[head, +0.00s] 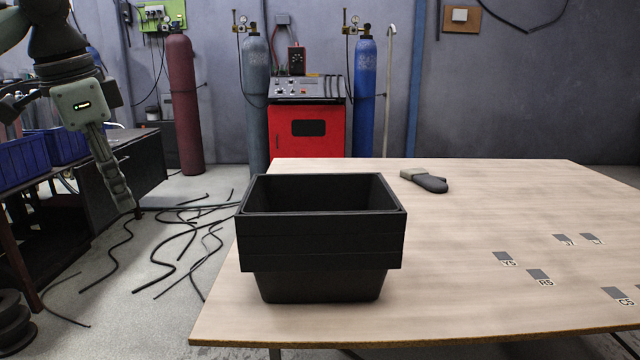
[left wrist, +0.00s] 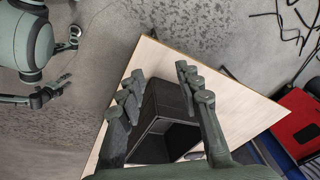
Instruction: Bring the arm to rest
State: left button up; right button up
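My left gripper (head: 120,190) hangs at the upper left in the head view, fingers pointing down, to the left of the black bin and clear of the table. In the left wrist view the gripper (left wrist: 158,76) has its two fingers spread, with nothing between them. The black bin (head: 320,240) stands upright near the left front of the pale wooden table (head: 470,285). It also shows beyond the fingers in the left wrist view (left wrist: 160,112). The bin's floor is hidden in the head view. I make out no right gripper in the head view.
Hoses (head: 180,235) lie on the floor at left, near a dark bench with blue bins (head: 22,160). A red machine (head: 306,125) stands behind.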

pick_arm(q)
jog(key=w+a+f+n+t+y, duration=0.15)
jog(key=a+f, duration=0.25)
jog(key=f, duration=1.1)
jog(key=w+a+f+n+y, duration=0.15)
jog(key=a+f, duration=0.25)
jog(key=f, duration=1.1)
jog(key=s+a+f+t+y, duration=0.1)
jog(key=s+a+f+y, duration=0.2)
jog(key=s+a+f, duration=0.5)
jog(key=s+a+f+t+y, duration=0.1)
jog(key=s+a+f+y, duration=0.1)
jog(key=s+a+f, duration=0.75)
jog(key=s+d+f+n+h, duration=0.1)
jog(key=s+d+f+h, duration=0.1)
jog(key=d, duration=0.7)
jog(key=s+d+f+n+g+h, duration=0.1)
jog(key=s+d+f+n+h, duration=0.1)
jog(key=d+f, duration=0.3)
jog(key=s+d+f+n+g+h, duration=0.1)
jog(key=s+d+f+n, duration=0.1)
jog(key=d, duration=1.1)
jog(key=s+f, duration=0.1)
jog(key=s, duration=0.1)
jog(key=shift+s+d+f+h, duration=0.2)
jog(key=shift+s+f+h, duration=0.1)
jog(key=shift+h, duration=0.1)
jog(key=shift+g, duration=0.25)
